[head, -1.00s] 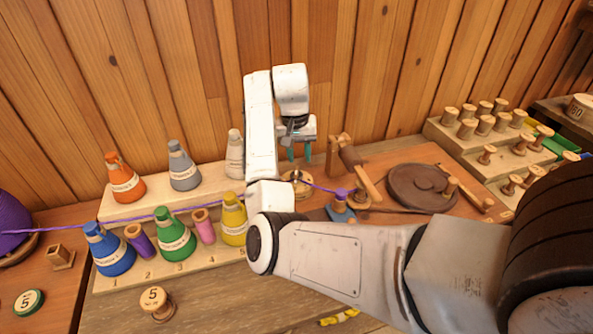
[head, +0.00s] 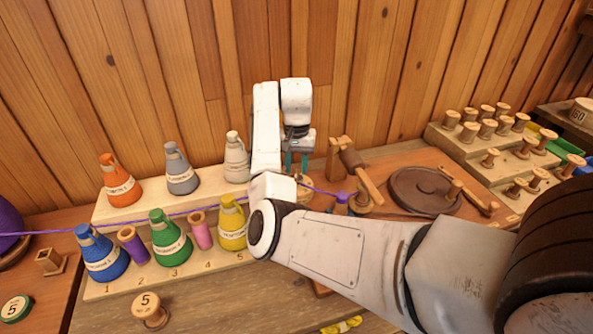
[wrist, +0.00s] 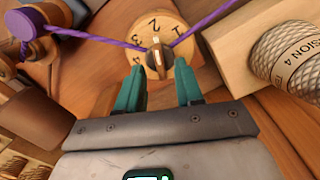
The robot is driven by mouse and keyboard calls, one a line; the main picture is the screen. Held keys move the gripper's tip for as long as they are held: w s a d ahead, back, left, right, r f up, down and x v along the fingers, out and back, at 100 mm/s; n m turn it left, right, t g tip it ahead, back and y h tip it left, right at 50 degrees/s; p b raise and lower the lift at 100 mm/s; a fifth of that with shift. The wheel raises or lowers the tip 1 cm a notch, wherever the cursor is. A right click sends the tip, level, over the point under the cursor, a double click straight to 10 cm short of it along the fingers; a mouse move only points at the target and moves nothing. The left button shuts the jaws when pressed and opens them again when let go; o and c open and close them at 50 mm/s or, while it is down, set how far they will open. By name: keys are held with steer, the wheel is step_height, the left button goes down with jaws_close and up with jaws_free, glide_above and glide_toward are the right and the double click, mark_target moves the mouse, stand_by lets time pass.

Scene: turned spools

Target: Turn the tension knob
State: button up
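The tension knob (wrist: 158,62) is a small dark brown grip with a pale line, standing on a round wooden dial (wrist: 170,28) with numerals around its rim. I cannot tell which numeral it is set to. In the head view the dial (head: 304,186) is partly hidden below the fingers. My gripper (wrist: 160,77) has two teal fingers, open, one to each side and just short of the knob; nothing is between them. In the head view my gripper (head: 297,165) points down, close above the dial. A purple thread (wrist: 115,43) runs across the dial by the knob.
Coloured cones, such as the yellow one (head: 232,225), stand on a stepped rack (head: 110,287) to the left. A wooden crank stand (head: 336,160) and a brown disc (head: 420,190) are close on the right.

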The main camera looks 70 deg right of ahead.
steer(key=shift+f, duration=0.85)
jaws_close()
